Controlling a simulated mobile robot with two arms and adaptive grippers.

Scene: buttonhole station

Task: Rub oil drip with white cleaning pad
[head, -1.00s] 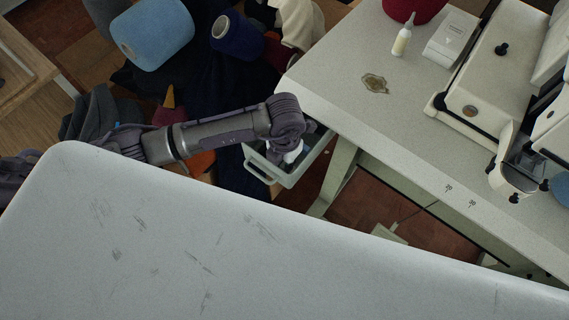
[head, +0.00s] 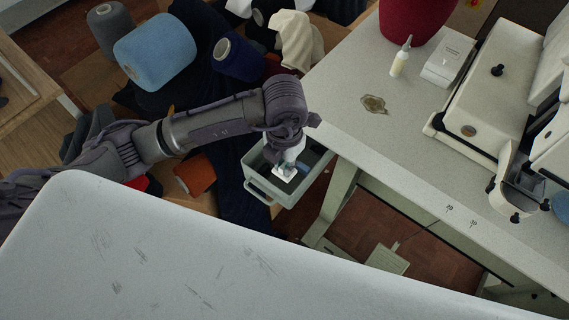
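The oil drip (head: 374,104) is a small brownish, irregular stain on the pale tabletop (head: 400,150) at upper right. A white pad-like piece (head: 284,174) shows at my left gripper (head: 287,168), over the grey bin (head: 262,190) beside the table's left edge. The gripper points down and is away from the stain. Its fingertips are small and partly hidden by the wrist, so I cannot tell whether they are closed on the white piece. My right gripper is not in view.
A small bottle (head: 400,57), a white box (head: 448,60) and a dark red cone (head: 412,20) stand behind the stain. A cream machine (head: 484,88) occupies the table's right side. Thread cones, including a light blue one (head: 155,52), lie at upper left. The tabletop around the stain is clear.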

